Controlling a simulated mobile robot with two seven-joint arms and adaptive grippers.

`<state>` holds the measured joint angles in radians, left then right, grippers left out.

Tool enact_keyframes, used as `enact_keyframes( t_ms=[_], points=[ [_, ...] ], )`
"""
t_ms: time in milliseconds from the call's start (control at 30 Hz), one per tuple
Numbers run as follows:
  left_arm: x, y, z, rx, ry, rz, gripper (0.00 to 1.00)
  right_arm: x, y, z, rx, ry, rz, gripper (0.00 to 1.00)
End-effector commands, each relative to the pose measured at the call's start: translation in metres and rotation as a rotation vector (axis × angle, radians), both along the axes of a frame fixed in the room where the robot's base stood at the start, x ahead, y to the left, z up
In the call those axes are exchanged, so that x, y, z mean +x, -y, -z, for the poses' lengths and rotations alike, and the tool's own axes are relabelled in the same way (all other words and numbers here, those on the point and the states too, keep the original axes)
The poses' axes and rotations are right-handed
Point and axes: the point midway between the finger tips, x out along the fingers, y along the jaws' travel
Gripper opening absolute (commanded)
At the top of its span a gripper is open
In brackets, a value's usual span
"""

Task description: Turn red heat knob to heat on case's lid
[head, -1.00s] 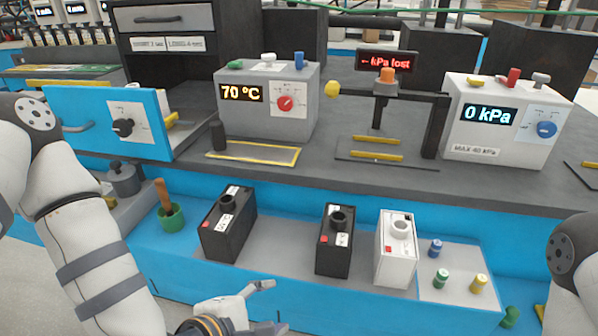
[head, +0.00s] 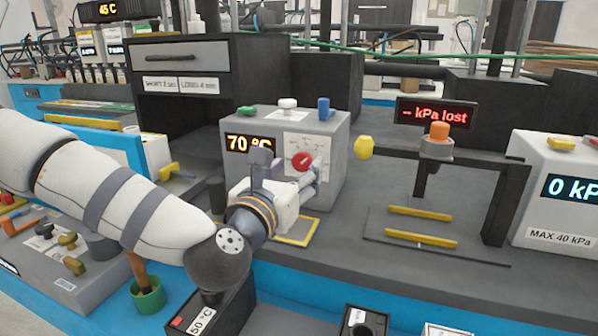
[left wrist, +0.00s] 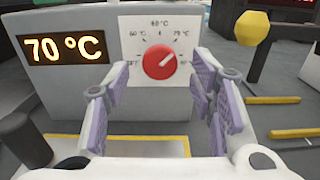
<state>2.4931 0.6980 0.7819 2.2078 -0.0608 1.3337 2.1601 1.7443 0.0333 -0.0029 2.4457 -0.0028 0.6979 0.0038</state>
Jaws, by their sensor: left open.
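The red heat knob (head: 302,161) sits on a white dial plate on the front of a grey case (head: 336,150). In the left wrist view the knob (left wrist: 159,61) shows between my open fingers, beyond their tips. The plate around it bears temperature marks, and the display (left wrist: 64,47) reads 70 °C. The case's lid (head: 285,117) carries a green, a white and a blue knob. My left gripper (head: 288,166) is open and empty in front of the dial; no contact with the knob shows. My right gripper is not in view.
A yellow knob (head: 364,147) on a black bracket stands right of the case. A white pressure case (head: 560,190) is at far right. Black batteries stand on the lower shelf in front.

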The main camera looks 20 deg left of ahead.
Motion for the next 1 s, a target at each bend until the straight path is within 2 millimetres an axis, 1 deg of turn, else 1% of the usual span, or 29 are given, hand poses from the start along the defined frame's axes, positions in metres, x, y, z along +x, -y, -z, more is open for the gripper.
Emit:
enact_keyframes(
  t_ms=[33,133,400,433,467,500,567,600,633,833,1000],
  points=[
    [0.006,0.0,0.0,0.002,0.0,-0.001,0.5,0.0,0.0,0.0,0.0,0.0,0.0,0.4],
    [0.015,0.0,0.001,0.001,-0.002,0.0,0.5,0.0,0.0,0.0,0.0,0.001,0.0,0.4],
    [0.018,0.001,0.002,0.001,-0.004,0.0,0.5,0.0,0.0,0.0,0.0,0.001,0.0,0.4],
    [0.018,0.001,0.002,0.001,-0.004,0.0,0.46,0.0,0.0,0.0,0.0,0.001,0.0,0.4],
    [0.018,0.0,0.002,0.001,-0.004,0.0,0.39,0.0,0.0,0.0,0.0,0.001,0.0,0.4],
    [0.018,0.0,0.002,0.001,-0.004,0.0,0.3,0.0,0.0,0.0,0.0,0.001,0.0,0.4],
    [0.017,0.0,0.002,0.001,-0.004,0.0,0.16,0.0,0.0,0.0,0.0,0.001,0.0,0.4],
    [0.017,0.0,0.002,0.001,-0.004,0.0,0.07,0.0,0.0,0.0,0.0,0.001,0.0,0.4],
    [0.018,0.0,0.002,0.001,-0.003,0.0,0.03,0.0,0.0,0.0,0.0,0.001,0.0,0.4],
    [0.017,0.0,0.001,0.007,-0.003,0.0,0.03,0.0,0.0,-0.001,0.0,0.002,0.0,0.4],
    [0.017,0.0,0.001,0.055,-0.001,0.0,0.03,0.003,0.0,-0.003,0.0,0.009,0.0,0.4]
  ],
)
